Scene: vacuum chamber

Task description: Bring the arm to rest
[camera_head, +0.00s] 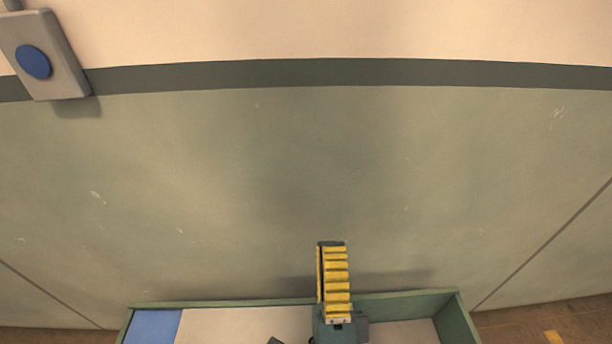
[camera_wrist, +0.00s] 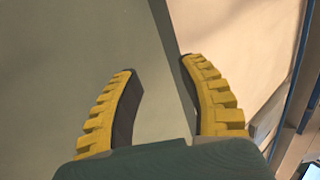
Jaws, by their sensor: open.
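My gripper (camera_wrist: 158,88) shows in the wrist view with two yellow ribbed fingers spread apart. Nothing is between them, and the wall lies beyond. In the head view my gripper (camera_head: 332,245) is at the lower middle, seen edge-on, with its yellow finger pointing up the picture toward the green wall. It appears above or in front of the green-edged tray. Most of my arm is out of view.
A green-rimmed tray (camera_head: 220,304) with a blue patch (camera_head: 152,327) is at the bottom. A grey box with a blue button (camera_head: 34,62) is on the wall (camera_head: 200,170) at upper left. Brown floor (camera_head: 540,318) shows at lower right.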

